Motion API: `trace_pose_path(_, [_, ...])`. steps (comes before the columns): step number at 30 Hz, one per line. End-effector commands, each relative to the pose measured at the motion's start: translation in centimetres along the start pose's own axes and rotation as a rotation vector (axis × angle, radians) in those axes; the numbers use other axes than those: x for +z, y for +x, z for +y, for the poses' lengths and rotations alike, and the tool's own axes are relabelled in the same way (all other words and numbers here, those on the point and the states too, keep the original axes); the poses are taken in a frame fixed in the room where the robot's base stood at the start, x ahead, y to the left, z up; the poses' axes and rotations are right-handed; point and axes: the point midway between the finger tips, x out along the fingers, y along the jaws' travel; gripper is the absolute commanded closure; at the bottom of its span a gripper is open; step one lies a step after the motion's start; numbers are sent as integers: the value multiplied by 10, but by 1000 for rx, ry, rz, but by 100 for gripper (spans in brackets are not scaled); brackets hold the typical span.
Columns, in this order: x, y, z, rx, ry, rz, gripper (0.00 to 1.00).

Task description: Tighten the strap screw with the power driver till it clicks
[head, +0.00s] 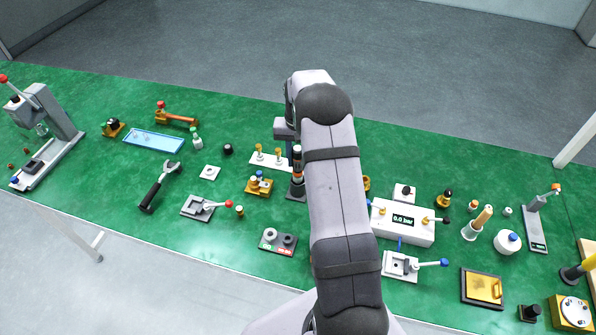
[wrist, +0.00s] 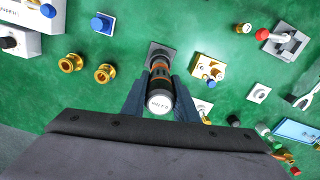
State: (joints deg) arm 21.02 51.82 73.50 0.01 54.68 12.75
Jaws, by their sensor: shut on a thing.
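The power driver (wrist: 160,88) is a black cylinder with orange bands and a pale lettered end cap. In the wrist view it stands between the two dark fingers of my gripper (wrist: 161,95), which is shut on it. Its lower end is over a dark square stand (wrist: 158,54); I cannot tell whether it still rests in it. The driver (head: 297,164) also shows upright beside my arm in the head view, above the stand (head: 296,191). I cannot pick out the strap screw in either view.
A brass fixture with a white part (head: 259,185) is just left of the driver, and a white rack with brass posts (head: 268,158) is behind it. A white gauge box (head: 403,222) is right of my arm.

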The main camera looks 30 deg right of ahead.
Motion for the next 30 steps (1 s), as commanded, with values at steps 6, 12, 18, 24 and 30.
trace_pose_path(6, [-1,-2,0,0,0,2,100])
trace_pose_path(12, [-1,-2,0,0,0,2,100])
trace_pose_path(18, [-1,-4,0,0,0,2,100])
trace_pose_path(24, [-1,-11,0,-1,0,2,100])
trace_pose_path(30, [-1,-18,0,-1,0,3,100])
